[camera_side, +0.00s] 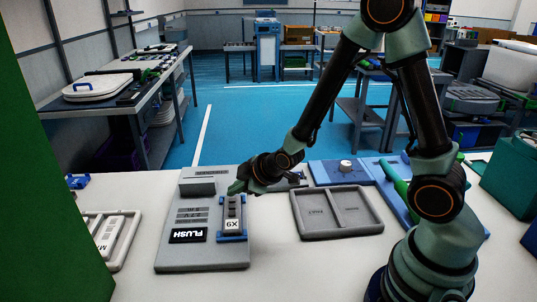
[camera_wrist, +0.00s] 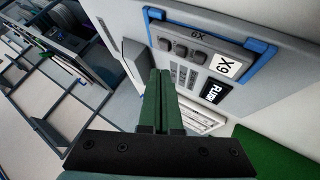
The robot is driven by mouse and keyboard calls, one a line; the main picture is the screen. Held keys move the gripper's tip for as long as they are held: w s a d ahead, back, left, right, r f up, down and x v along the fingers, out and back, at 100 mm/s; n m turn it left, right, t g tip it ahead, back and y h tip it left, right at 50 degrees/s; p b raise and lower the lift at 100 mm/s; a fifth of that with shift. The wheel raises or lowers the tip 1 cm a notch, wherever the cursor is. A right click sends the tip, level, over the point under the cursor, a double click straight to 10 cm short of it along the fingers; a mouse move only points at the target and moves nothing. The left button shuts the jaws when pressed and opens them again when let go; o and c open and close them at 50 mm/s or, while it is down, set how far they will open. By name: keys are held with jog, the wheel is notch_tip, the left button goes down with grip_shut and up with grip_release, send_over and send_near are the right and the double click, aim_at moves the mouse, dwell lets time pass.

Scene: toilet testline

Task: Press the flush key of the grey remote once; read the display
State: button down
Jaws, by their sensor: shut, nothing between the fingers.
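The grey remote (camera_side: 233,212) with a white "X9" label sits in a blue holder (camera_side: 232,238) on a grey board (camera_side: 203,255). In the wrist view the remote (camera_wrist: 190,50) shows several dark keys, and the blue holder (camera_wrist: 263,52) runs around it. A black panel (camera_side: 188,235) on the board reads "FLUSH" in white. My gripper (camera_side: 236,188) is shut and empty by the remote's far end. In the wrist view its green fingertips (camera_wrist: 158,73) are beside the remote's key end; contact cannot be told.
A grey block (camera_side: 197,188) stands on the board behind the panel. A grey two-part tray (camera_side: 337,234) lies to the right, with blue plates behind it. Another tray (camera_side: 117,257) lies left. A green wall (camera_side: 40,180) closes the left side. White table is bare in front.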

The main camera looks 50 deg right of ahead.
aim_at(237, 209)
jog(key=shift+r, duration=1.65)
jog(key=s+d+r+m+g, duration=0.2)
jog(key=s+r+m, duration=0.6)
jog(key=s+r, duration=0.6)
jog(key=shift+s+d+m+g, duration=0.15)
jog(key=shift+s+m+g, duration=0.25)
jog(key=shift+s+g, duration=0.55)
